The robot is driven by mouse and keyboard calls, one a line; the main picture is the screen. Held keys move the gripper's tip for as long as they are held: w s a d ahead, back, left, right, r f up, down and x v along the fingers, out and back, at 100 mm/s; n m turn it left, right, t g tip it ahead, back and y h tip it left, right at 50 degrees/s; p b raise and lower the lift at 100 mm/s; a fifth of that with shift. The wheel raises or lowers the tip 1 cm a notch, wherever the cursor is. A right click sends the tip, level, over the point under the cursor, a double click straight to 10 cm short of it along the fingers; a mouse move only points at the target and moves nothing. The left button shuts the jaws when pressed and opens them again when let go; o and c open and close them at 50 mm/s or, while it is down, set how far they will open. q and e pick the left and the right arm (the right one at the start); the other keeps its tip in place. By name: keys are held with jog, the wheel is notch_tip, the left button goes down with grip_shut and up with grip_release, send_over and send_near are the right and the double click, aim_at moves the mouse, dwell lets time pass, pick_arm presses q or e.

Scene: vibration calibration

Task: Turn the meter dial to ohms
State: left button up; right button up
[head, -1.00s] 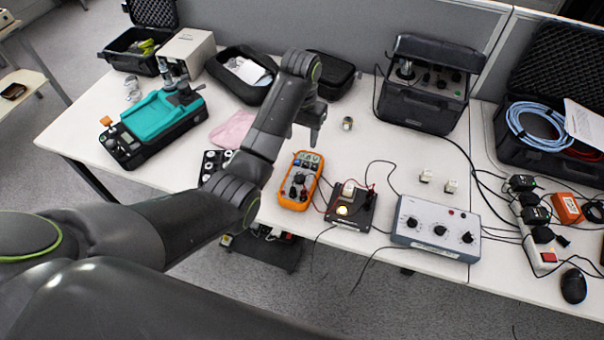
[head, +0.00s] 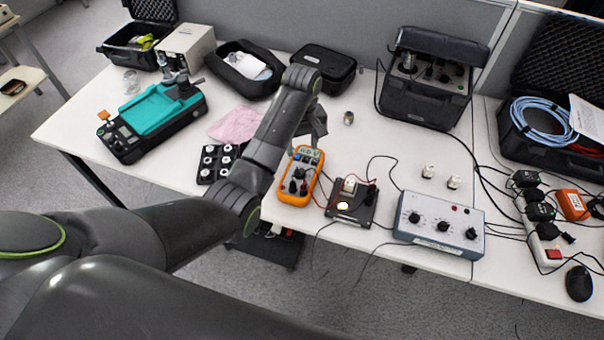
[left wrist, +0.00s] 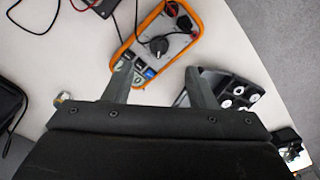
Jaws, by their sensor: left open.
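The orange multimeter (head: 314,187) lies on the white table, its display facing up and ending in what looks like a V. Its dark round dial (left wrist: 158,45) is clear in the left wrist view, with leads plugged in beyond it. My left gripper (head: 319,131) is above the table at the meter's display end, pointing down. In the left wrist view its two fingers (left wrist: 158,70) are spread and empty. They reach over the button end of the meter, short of the dial. Which mark the dial points to is too small to read. My right gripper is out of view.
Right of the meter are a black lamp board (head: 339,213) and a grey box with knobs (head: 438,224), with loose cables around them. A black tray of round parts (head: 208,176) is to the left. A small metal part (head: 348,118) lies behind.

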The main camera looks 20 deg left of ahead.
aim_at(302, 174)
pick_arm(q)
notch_tip(302, 174, down, 12)
jog(key=shift+f, duration=0.1)
dwell(0.5)
jog(key=c, duration=1)
